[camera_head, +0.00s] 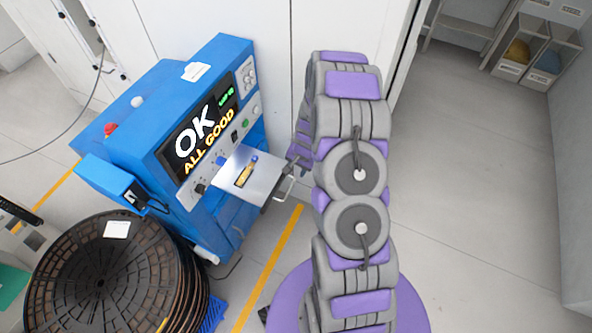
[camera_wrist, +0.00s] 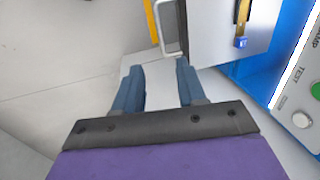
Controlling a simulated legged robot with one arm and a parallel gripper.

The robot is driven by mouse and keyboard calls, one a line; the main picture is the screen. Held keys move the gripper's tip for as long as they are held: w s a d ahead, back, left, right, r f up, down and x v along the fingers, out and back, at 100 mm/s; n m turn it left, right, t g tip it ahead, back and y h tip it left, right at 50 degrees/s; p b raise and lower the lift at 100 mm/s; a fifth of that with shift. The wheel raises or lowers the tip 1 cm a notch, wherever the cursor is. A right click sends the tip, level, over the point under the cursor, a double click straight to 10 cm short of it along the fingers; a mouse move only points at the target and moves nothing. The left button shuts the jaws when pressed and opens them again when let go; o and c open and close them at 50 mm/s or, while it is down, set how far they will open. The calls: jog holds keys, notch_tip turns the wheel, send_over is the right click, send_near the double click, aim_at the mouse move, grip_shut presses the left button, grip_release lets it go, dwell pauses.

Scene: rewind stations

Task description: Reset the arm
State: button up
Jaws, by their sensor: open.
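My grey and purple arm (camera_head: 350,110) stands in front of the blue machine in the head view, folded upright. My gripper (camera_wrist: 159,72) is open and empty in the wrist view, its two blue-grey fingers apart. The fingertips are near a metal drawer handle (camera_wrist: 170,38), which does not appear held. The handle (camera_head: 285,187) belongs to a flat metal drawer (camera_head: 262,178) that sticks out of the machine's front. A yellow and blue part (camera_head: 246,172) lies on the drawer; it also shows in the wrist view (camera_wrist: 242,28). In the head view the gripper is mostly hidden behind the arm.
The blue machine (camera_head: 150,130) has a screen (camera_head: 203,131) reading "OK ALL GOOD". A stack of dark round reels (camera_head: 90,280) stands at the lower left. Shelves with bins (camera_head: 520,50) are at the upper right. The floor (camera_head: 480,220) on the right is clear.

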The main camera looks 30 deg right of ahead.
dwell(0.5)
jog(key=s+a+r+n+g+y, duration=0.1)
jog(key=s+a+r+n, duration=0.25)
jog(key=a+r, duration=0.55)
jog(key=s+a+r+n, duration=0.2)
jog(key=s+a+r, duration=0.2)
jog(key=r, duration=0.9)
jog(key=s+a+r+n+g, duration=0.1)
jog(key=s+r, duration=0.3)
jog(key=s, duration=0.4)
jog(key=s+r+n+h, duration=0.1)
jog(key=s+r, duration=0.3)
jog(key=s, duration=0.5)
jog(key=s+a+r+n+g+h, duration=0.1)
jog(key=s+r+n, duration=0.2)
jog(key=s+r, duration=0.2)
jog(key=s, duration=0.3)
jog(key=shift+s+a+g, duration=0.3)
jog(key=shift+w, duration=0.1)
